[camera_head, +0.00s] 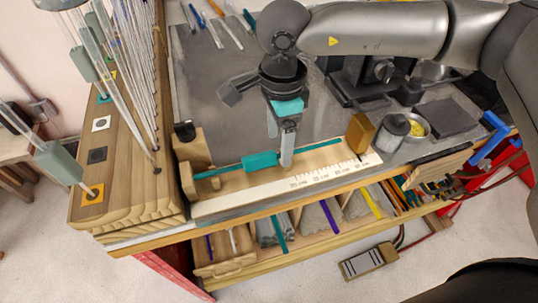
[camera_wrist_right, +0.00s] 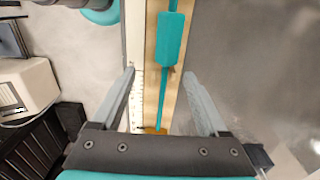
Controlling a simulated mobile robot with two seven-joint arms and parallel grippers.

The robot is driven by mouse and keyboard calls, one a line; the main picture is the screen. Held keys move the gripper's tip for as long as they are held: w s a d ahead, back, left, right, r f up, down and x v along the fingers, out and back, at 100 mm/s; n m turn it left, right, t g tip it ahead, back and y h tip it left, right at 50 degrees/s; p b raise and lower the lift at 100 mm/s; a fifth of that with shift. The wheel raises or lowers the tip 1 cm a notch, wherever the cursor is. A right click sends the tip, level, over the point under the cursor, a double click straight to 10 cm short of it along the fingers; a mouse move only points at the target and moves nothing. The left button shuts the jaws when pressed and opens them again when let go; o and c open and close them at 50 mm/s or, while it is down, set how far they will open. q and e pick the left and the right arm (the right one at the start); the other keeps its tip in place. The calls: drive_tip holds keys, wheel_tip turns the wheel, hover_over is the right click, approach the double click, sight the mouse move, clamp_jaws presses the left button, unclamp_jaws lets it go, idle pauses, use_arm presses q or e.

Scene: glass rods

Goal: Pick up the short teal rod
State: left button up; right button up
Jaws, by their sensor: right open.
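A teal rod (camera_head: 318,147) with a thicker teal sleeve (camera_head: 259,162) lies along a wooden measuring board (camera_head: 330,172) with a white ruled scale. In the right wrist view, the rod (camera_wrist_right: 164,92) and its sleeve (camera_wrist_right: 171,38) run lengthwise along the board. My right gripper (camera_head: 287,158) points down over the board, just right of the sleeve. In the wrist view its fingers (camera_wrist_right: 156,75) are apart, one on each side of the thin rod, with nothing gripped. Contact with the board cannot be told. My left gripper is not in view.
A wooden rack (camera_head: 125,190) with upright glass rods stands at the left. An ochre block (camera_head: 360,133) is at the board's right end. Dark equipment and a bowl (camera_head: 417,126) stand further right. Bins below hold coloured rods, including another teal one (camera_head: 278,236).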

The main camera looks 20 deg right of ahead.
sight(277, 155)
drive_tip(key=f, duration=0.4)
drive_tip(key=shift+w+f+p, duration=0.3)
drive_tip(key=shift+f+p, duration=0.1)
clamp_jaws()
